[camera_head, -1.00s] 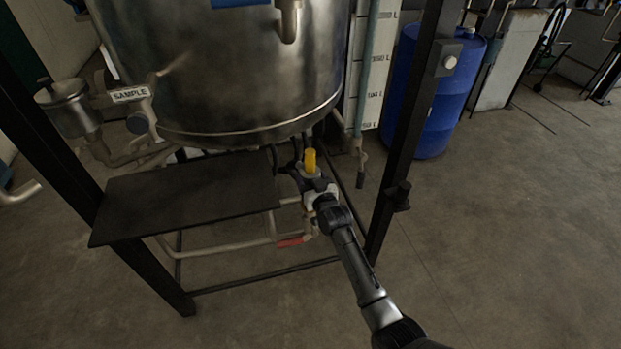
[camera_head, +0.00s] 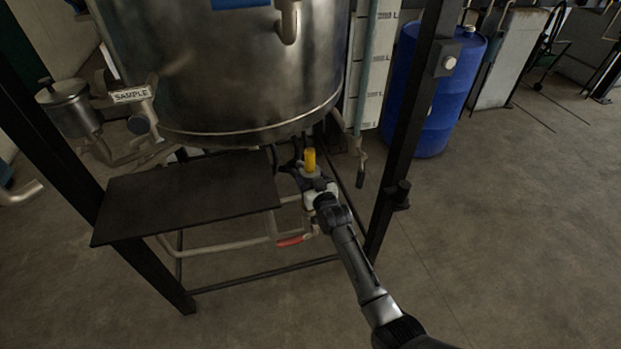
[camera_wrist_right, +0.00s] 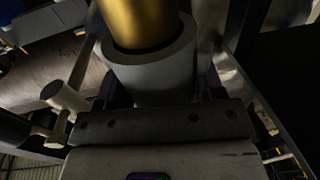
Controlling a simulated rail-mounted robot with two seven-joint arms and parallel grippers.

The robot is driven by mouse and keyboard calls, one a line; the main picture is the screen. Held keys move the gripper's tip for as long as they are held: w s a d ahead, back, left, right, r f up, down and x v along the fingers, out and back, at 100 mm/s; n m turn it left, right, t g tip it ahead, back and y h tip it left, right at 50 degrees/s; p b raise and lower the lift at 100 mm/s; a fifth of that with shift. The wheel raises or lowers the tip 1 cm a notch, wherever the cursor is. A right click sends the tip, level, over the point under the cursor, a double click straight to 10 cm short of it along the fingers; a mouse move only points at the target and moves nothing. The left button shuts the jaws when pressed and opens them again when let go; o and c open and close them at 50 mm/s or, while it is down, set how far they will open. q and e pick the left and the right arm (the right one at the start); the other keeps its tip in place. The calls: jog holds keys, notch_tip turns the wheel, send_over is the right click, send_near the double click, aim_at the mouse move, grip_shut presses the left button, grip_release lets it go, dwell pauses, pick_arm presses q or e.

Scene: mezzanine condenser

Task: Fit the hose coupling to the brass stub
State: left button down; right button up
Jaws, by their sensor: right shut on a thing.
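The brass stub (camera_head: 310,158) shows as a short yellow cylinder under the tank's lower edge. It also shows at the top of the right wrist view (camera_wrist_right: 140,20). A pale grey ring-shaped hose coupling (camera_wrist_right: 155,75) is between the fingers of my right gripper (camera_head: 311,175), which is shut on it. In the wrist view the stub's end appears inside the coupling's open mouth, with a dark gap along the rim. How deep it sits is hidden. The fingers are mostly hidden behind the coupling. My left gripper is in neither view.
The steel tank (camera_head: 235,75) hangs directly above. A dark shelf plate (camera_head: 185,195) lies to the left, with pipework and a red-handled valve (camera_head: 290,241) below. A black frame post (camera_head: 405,120) and a blue drum (camera_head: 425,90) stand to the right. Open floor lies at lower right.

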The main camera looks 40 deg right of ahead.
jog(key=shift+r, duration=0.1)
dwell(0.6)
jog(key=shift+p, duration=0.3)
jog(key=shift+p, duration=0.35)
dwell(0.3)
jog(key=shift+f, duration=0.35)
dwell(0.4)
jog(key=shift+f+b, duration=0.7)
jog(key=shift+f, duration=0.1)
jog(key=shift+f+b, duration=0.5)
jog(key=shift+f, duration=0.35)
jog(key=shift+f+b, duration=0.5)
jog(key=shift+f, duration=0.3)
jog(key=shift+f, duration=0.45)
